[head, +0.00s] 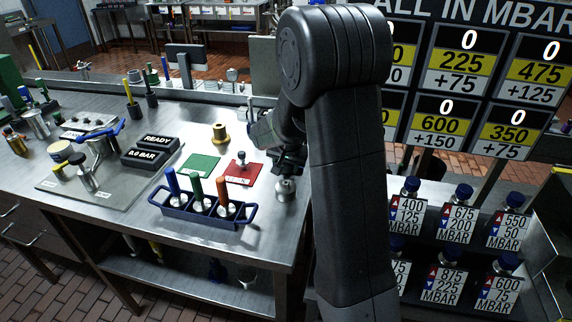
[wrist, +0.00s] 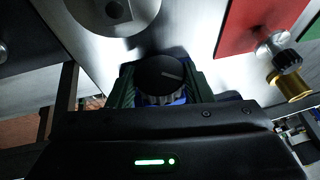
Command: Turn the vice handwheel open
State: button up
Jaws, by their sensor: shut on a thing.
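My gripper (head: 289,161) is at the right end of the steel bench, just behind a silver round fitting (head: 286,189), which looks like part of the vice. I take this knob to be the vice handwheel. The large silver disc (wrist: 118,10) lies close by at the top of the wrist view. In the head view my arm and gripper hide the knob.
Left of my gripper is a red mat (head: 236,179) with a small valve (head: 241,160) on it, then a green mat (head: 200,165). A brass cylinder (head: 220,134) stands behind. A blue rack (head: 195,216) with several colored-handled tools stands in front. The bench edge is close on the right.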

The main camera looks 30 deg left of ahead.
jog(key=shift+f, duration=0.1)
jog(key=h+b, duration=0.2)
jog(key=t+h+b, duration=0.1)
jog(key=shift+s+a+f+n, duration=0.1)
jog(key=shift+a+n, duration=0.15)
jog(key=shift+n, duration=0.15)
jog(key=t+h+b, duration=0.1)
jog(key=h, duration=0.1)
jog(key=n+h, duration=0.1)
jog(key=h, duration=0.2)
jog(key=shift+a+t+b, duration=0.2)
jog(key=shift+t+b, duration=0.2)
jog(key=o, duration=1)
jog(key=shift+d, duration=0.1)
